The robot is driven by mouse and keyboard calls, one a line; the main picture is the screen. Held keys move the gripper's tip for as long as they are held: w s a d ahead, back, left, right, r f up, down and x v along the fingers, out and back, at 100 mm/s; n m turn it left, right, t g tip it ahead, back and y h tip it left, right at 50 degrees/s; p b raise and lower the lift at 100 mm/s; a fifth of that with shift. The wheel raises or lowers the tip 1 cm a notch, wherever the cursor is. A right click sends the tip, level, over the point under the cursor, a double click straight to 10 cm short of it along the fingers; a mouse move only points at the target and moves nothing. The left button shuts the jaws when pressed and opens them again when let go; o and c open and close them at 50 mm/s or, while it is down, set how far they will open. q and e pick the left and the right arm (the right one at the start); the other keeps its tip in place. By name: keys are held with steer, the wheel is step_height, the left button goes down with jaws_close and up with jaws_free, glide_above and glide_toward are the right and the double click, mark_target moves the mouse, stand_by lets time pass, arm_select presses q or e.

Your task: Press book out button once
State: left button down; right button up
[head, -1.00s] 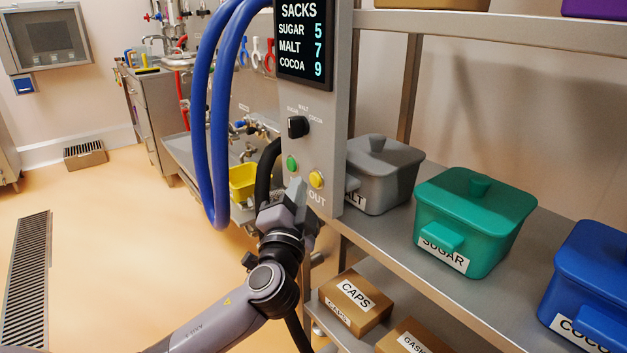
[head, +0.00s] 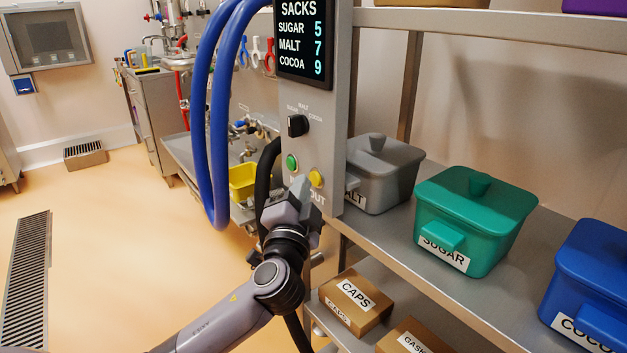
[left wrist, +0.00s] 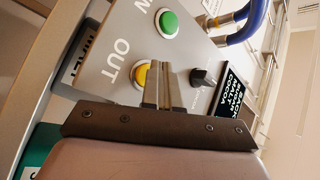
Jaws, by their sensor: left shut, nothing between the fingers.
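The grey control panel (head: 327,120) carries a green button (head: 292,162) and a yellow button (head: 316,178) marked OUT. In the left wrist view the yellow OUT button (left wrist: 140,76) is partly covered by my fingers, and the green button (left wrist: 169,24) is clear. My left gripper (head: 301,188) is shut and empty, its fingertips just in front of the yellow button. In the left wrist view the closed fingers (left wrist: 161,72) overlap the button's edge; I cannot tell whether they touch it. The display (head: 304,42) reads sugar 5, malt 7, cocoa 9. My right gripper is not seen.
A black selector knob (head: 298,126) sits above the buttons. Blue hoses (head: 215,130) hang left of the panel. Grey (head: 381,175), green (head: 474,222) and blue (head: 592,285) lidded bins stand on the shelf at right. A CAPS box (head: 355,302) lies below.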

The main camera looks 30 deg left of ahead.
arm_select(q)
steer(key=shift+w+d, duration=0.15)
steer(key=shift+w, duration=0.2)
stand_by(0.7)
steer(key=shift+s, duration=0.15)
steer(key=shift+s+a, duration=0.3)
steer(key=shift+s, duration=0.3)
steer(key=s, duration=0.1)
steer(key=s+a, duration=0.1)
steer(key=s, duration=0.1)
steer(key=s+a, duration=0.1)
steer(key=shift+s, duration=0.35)
stand_by(0.9)
